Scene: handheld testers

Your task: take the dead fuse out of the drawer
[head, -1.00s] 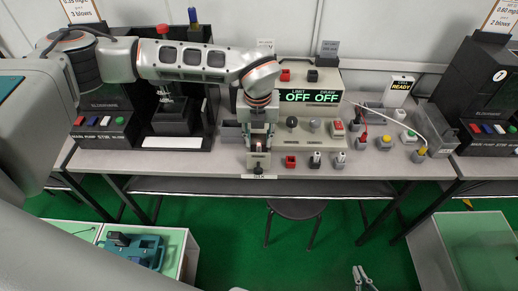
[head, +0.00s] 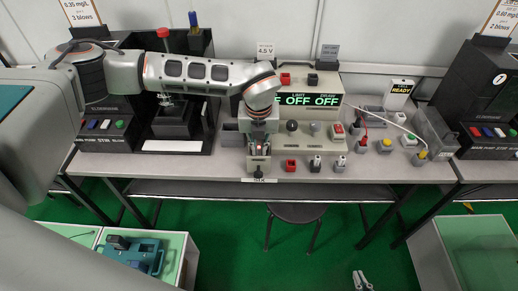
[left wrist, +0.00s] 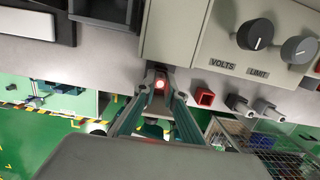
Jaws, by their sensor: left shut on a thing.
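My left gripper (head: 258,148) is over the small grey drawer (head: 258,167) that sticks out at the lower left of the power console. The left wrist view shows its two fingers drawn together at the drawer. A small red-glowing thing (left wrist: 160,84) shows between the fingertips. It looks like the dead fuse, but the fingers hide most of it, and I cannot tell whether it is clear of the drawer. My right gripper (head: 362,281) shows only as two pale tips with a gap between them, low over the floor and away from the table.
The power console (head: 332,112) with knobs and a lit display stands just behind the drawer. A red socket (head: 290,165) and two grey connectors stand to the right. A black tester (head: 180,95) stands on the left. The table's front edge lies close below the drawer.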

